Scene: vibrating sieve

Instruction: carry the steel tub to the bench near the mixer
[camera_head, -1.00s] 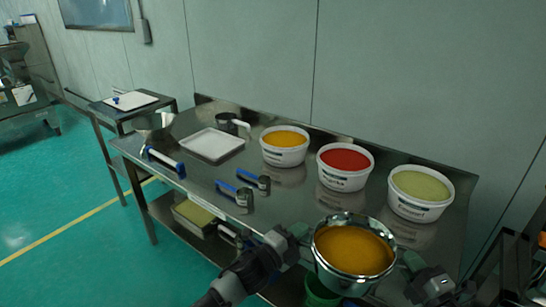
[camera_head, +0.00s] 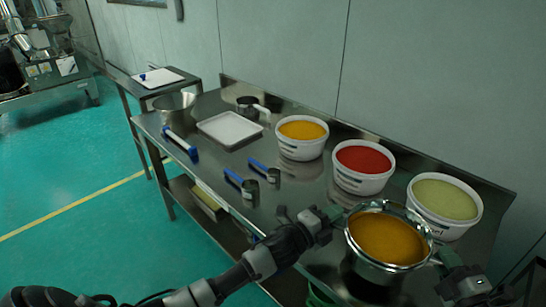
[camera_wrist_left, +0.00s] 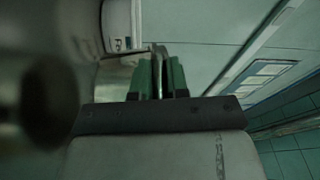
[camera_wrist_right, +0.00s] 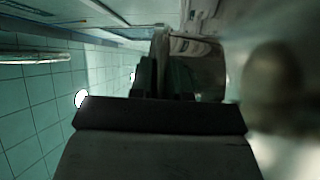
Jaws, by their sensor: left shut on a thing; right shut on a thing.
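The steel tub (camera_head: 388,268), filled with orange-yellow powder (camera_head: 389,237), is held at the lower right of the head view, over the near right part of the steel table (camera_head: 285,208). My left gripper (camera_head: 334,216) is shut on its left side and my right gripper (camera_head: 440,256) on its right side. The tub is roughly level. In the left wrist view the green fingers (camera_wrist_left: 160,78) close on a thin edge. The right wrist view shows the tub's shiny wall (camera_wrist_right: 195,65) at the fingers. A steel machine (camera_head: 45,60), perhaps the mixer, stands far left.
White buckets of orange (camera_head: 301,150), red (camera_head: 362,181) and green powder (camera_head: 440,212) line the table's back. A white tray (camera_head: 230,130), a steel bowl (camera_head: 176,108) and blue-handled tools (camera_head: 180,145) lie left. Beyond is a small side bench (camera_head: 165,88). Green floor (camera_head: 80,185) is open at left.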

